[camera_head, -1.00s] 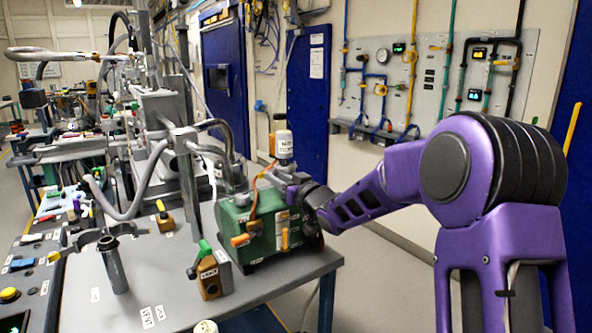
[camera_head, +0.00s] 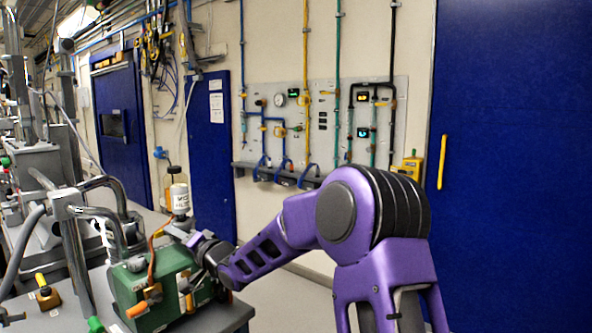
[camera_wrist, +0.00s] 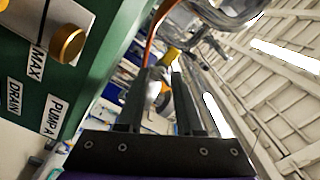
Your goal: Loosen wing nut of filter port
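The green pump (camera_head: 150,288) stands on the bench at lower left in the head view. A white filter canister (camera_head: 181,199) with a label stands upright above it. My gripper (camera_head: 196,262) is beside the pump's right side. In the wrist view my gripper (camera_wrist: 163,72) is open, with two dark fingers apart and nothing clearly held. The pump's green wall (camera_wrist: 95,75), labelled PUMP A, is left of the fingers. A shiny rounded metal part (camera_wrist: 232,8) is above the fingers. A small yellow piece (camera_wrist: 173,55) shows near the fingertips. I cannot make out the wing nut for certain.
An orange hose (camera_head: 152,262) runs up the pump. Metal pipes (camera_head: 95,212) stand left of it. A gas panel (camera_head: 330,120) is on the back wall. Floor right of the bench looks clear.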

